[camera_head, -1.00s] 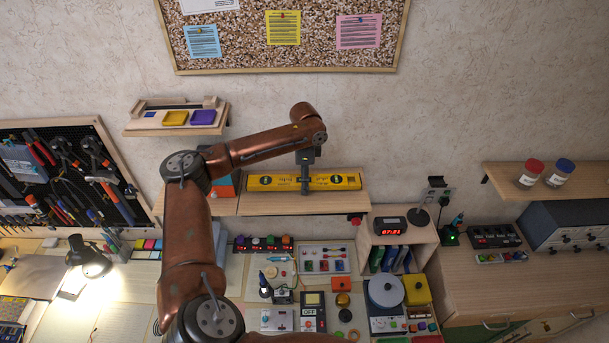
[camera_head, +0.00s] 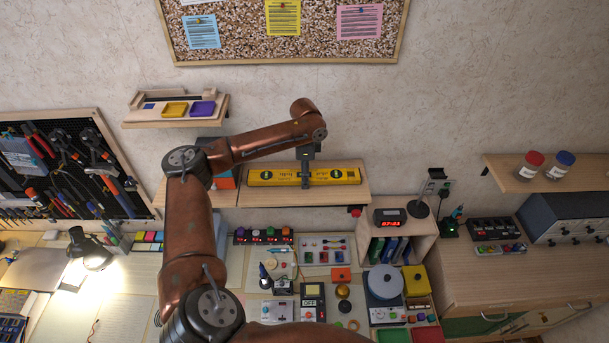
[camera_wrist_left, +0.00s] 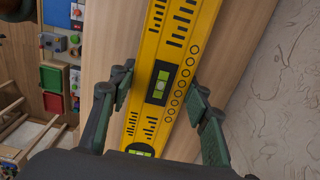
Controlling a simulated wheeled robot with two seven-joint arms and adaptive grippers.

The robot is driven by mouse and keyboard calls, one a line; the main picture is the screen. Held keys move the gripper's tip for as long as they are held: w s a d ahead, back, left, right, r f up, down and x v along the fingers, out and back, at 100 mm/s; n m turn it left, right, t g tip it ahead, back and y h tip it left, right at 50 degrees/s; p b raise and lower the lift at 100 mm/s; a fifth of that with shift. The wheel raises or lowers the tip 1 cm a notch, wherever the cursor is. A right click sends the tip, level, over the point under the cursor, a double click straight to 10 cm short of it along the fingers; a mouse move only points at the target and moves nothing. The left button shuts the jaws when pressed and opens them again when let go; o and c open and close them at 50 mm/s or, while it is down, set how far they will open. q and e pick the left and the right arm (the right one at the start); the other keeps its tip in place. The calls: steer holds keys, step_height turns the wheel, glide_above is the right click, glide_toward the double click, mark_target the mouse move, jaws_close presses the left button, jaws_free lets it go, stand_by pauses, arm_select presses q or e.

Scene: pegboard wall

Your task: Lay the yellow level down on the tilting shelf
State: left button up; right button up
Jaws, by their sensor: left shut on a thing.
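The yellow level (camera_head: 335,176) lies lengthwise along the wooden shelf (camera_head: 290,197) on the wall, in the middle of the head view. My left gripper (camera_head: 305,178) points down over the level's middle and is shut on it. In the left wrist view, its dark fingers (camera_wrist_left: 158,98) stand on either side of the level (camera_wrist_left: 178,50), with a green vial between them. The shelf's bare wood (camera_wrist_left: 110,45) shows under and beside the level. I cannot tell whether the level rests fully on the shelf. My right gripper is out of view.
An orange and blue box (camera_head: 226,178) stands at the shelf's left, partly behind my arm. A small shelf with trays (camera_head: 178,123) is up left. Below are a clock (camera_head: 390,217), a black stand (camera_head: 418,212) and a crowded workbench. A corkboard (camera_head: 240,50) hangs above.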

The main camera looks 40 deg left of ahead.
arm_select(q)
steer(key=shift+s+d+f, duration=0.15)
steer(key=shift+s+f, duration=0.05)
steer(key=shift+f, duration=0.3)
steer(key=o, duration=1.5)
steer(key=shift+w, duration=0.1)
steer(key=shift+r, duration=0.1)
step_height(320, 180, up, 12)
steer(key=shift+a, duration=0.2)
